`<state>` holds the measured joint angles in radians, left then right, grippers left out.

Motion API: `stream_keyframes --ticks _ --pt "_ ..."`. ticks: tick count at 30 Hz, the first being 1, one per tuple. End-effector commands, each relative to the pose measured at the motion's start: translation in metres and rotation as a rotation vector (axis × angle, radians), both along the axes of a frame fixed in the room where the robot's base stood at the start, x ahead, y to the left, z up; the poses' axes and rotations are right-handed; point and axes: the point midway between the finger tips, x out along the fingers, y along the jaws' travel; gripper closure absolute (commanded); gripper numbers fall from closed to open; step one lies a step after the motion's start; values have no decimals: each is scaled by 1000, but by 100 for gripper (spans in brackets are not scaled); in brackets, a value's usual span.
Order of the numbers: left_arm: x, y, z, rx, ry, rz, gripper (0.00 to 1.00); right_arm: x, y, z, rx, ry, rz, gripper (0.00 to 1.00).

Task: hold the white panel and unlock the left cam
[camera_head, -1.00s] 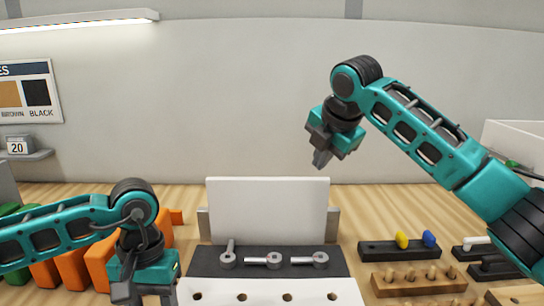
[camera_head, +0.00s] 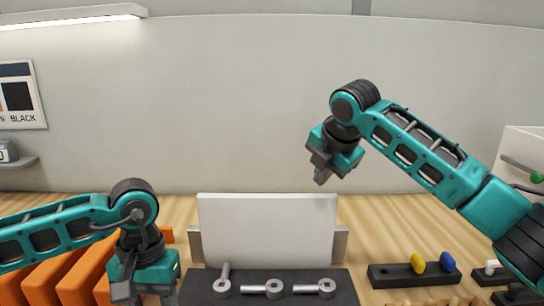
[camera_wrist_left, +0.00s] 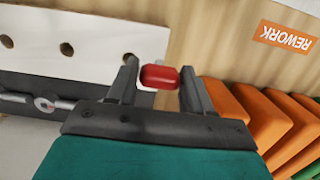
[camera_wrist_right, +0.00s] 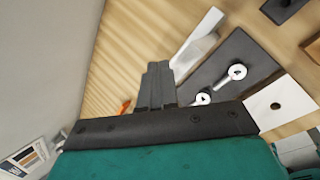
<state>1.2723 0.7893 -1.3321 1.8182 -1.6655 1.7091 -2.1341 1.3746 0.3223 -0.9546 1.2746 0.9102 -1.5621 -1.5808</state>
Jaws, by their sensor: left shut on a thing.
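The white panel (camera_head: 267,230) stands upright behind a black base (camera_head: 245,295). On the base, the left cam (camera_head: 222,287) has its lever pointing up and away; the middle cam (camera_head: 273,288) and right cam (camera_head: 326,287) have levers pointing left. My left gripper (camera_wrist_left: 157,78) is shut on a small red piece (camera_wrist_left: 159,77) held between its fingertips; in the head view its fingertips are cut off at the bottom edge, left of the base. My right gripper (camera_head: 321,174) is shut and empty, above the panel's right top corner. It shows in the right wrist view (camera_wrist_right: 158,82), fingers together.
Orange bins (camera_head: 85,273) stand at the left, beside my left arm. A dark holder (camera_head: 395,276) with yellow and blue knobs lies right of the base. A white strip with holes (camera_wrist_left: 95,35) shows in the left wrist view. Bare wood lies behind the panel.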

Motion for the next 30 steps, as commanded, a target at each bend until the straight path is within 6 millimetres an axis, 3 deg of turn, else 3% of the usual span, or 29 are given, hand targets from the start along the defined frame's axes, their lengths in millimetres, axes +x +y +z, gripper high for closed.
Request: stream_keyframes --ticks 7,30 --pt "0 0 -3 0 0 0 79 0 0 -21 1 2 -1 100" --pt "0 0 -4 0 0 0 79 -1 0 -27 -2 10 0 100"
